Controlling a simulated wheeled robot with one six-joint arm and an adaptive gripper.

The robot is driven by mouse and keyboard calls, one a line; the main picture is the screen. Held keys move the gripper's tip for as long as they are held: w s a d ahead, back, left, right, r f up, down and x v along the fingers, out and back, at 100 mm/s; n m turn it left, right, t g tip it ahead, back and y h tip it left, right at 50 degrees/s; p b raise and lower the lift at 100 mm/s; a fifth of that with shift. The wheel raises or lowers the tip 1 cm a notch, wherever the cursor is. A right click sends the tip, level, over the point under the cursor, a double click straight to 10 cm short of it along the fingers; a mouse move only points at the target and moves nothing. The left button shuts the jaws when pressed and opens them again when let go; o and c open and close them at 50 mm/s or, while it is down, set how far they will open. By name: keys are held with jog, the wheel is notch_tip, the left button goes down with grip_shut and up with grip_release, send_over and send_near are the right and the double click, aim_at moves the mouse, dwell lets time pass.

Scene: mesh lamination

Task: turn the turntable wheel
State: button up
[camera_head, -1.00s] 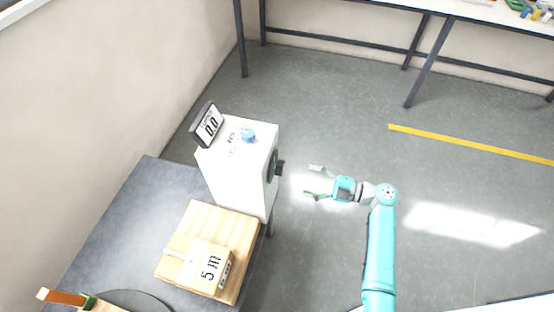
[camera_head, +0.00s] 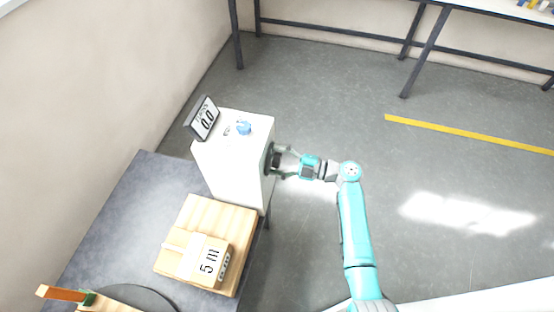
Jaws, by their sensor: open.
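A white box-shaped machine (camera_head: 229,172) stands on the grey table, with a dark round wheel (camera_head: 269,160) on its right side. My gripper (camera_head: 281,160) is at that wheel, its open fingers on either side of the dark knob at its centre. The fingers partly hide the knob, and I cannot tell whether they touch it. A display (camera_head: 203,118) on top of the machine reads 0.0, and a blue knob (camera_head: 244,128) sits beside it. A dark round disc (camera_head: 130,294), perhaps a turntable, lies at the bottom left, cut off by the frame.
A wooden board (camera_head: 232,213) with a box marked 5 m (camera_head: 207,262) lies on the grey table (camera_head: 128,205) in front of the machine. An orange-and-green handled item (camera_head: 66,294) is at the lower left. The floor right of my arm is clear, with a yellow line (camera_head: 460,136).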

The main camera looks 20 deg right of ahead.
jog(key=shift+a, duration=0.1)
jog(key=c, duration=1.2)
